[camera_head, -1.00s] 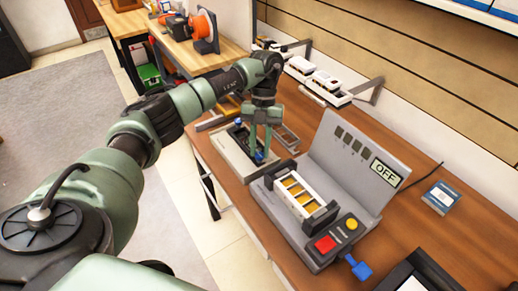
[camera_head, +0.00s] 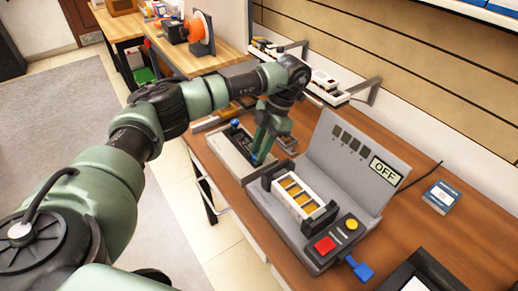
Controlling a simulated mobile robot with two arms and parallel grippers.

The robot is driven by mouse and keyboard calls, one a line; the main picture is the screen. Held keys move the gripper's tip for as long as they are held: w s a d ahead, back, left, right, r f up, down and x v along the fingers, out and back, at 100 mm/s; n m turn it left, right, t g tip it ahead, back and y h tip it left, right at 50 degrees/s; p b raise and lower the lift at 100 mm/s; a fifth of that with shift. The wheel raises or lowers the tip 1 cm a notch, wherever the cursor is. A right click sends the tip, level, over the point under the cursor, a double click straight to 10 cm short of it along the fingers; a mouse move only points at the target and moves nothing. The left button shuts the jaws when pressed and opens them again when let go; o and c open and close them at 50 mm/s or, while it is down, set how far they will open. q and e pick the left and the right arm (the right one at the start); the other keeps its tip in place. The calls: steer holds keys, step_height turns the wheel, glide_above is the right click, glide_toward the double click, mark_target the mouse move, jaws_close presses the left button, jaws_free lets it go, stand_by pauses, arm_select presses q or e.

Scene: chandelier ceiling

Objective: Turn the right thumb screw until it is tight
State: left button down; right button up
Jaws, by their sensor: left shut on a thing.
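A grey fixture (camera_head: 215,150) with a dark part in it stands on the wooden bench, left of the grey test station. A small blue thumb screw (camera_head: 235,123) shows at its far side. The right thumb screw (camera_head: 254,157), also blue, is at its near right side, mostly covered by my fingers. My left gripper (camera_head: 260,158) points down at this screw and is shut on it. The arm hides part of the fixture's right side. How far the screw is turned cannot be seen. My right gripper is not in view.
The test station (camera_head: 340,180) stands close to the right, with an OFF display (camera_head: 385,170), a white-framed module (camera_head: 298,197), a red button (camera_head: 324,245) and a blue lever (camera_head: 358,268). A small blue box (camera_head: 440,197) lies farther right. Bare bench lies between.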

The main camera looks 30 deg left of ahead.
arm_select(q)
steer(key=shift+r+m, duration=0.1)
steer(key=shift+m, duration=0.7)
steer(key=shift+t+y, duration=0.3)
steer(key=c, duration=1.2)
jaws_free()
steer(key=shift+d, duration=0.1)
steer(key=v, duration=0.7)
steer(key=shift+w+r, duration=0.15)
steer(key=shift+r, duration=0.15)
steer(key=shift+r, duration=0.1)
